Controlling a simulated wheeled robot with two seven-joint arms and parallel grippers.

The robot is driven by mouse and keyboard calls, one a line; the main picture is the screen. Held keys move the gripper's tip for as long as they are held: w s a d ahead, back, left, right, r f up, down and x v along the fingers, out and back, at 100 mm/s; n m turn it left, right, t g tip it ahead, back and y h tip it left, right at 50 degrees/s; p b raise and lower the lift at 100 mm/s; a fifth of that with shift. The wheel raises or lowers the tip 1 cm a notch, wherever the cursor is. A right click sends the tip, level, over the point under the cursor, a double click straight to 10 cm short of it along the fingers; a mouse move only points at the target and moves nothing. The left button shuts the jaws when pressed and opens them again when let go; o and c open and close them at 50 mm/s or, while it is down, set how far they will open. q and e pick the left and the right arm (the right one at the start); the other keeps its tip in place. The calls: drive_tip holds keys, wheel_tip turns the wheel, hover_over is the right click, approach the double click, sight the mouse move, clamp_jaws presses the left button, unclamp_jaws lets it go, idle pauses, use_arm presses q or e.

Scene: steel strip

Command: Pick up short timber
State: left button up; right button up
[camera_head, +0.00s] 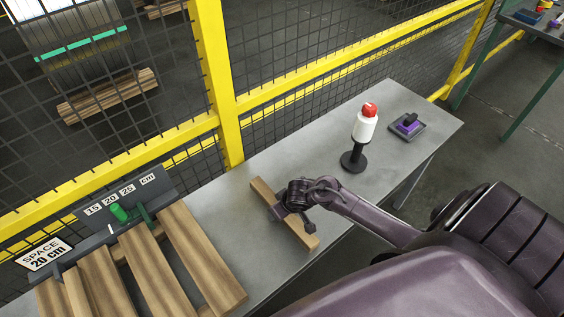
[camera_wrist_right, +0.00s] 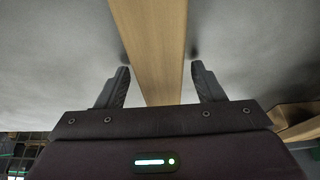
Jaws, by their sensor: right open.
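The short timber (camera_head: 302,234) is a light wooden piece lying flat on the grey steel table, near its middle. My right gripper (camera_head: 291,213) is over the timber's middle and hides part of it in the head view. In the right wrist view the timber (camera_wrist_right: 153,45) runs lengthwise between the two fingers of the right gripper (camera_wrist_right: 160,85). The fingers are open, one on each side, with a visible gap to the wood. My left gripper does not show in either view.
Several longer timbers (camera_head: 196,255) lie at the left beside a gauge plate (camera_head: 125,197) with a green knob. A red-topped white post (camera_head: 364,128) and a purple-and-black device (camera_head: 407,125) stand at the back right. A yellow mesh fence (camera_head: 222,100) runs behind the table (camera_head: 330,185).

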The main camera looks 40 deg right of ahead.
drive_tip(key=c, duration=0.9)
drive_tip(key=shift+r, duration=0.1)
drive_tip(key=c, duration=0.3)
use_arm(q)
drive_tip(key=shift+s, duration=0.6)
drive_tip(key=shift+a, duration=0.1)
use_arm(e)
drive_tip(key=shift+r, duration=0.1)
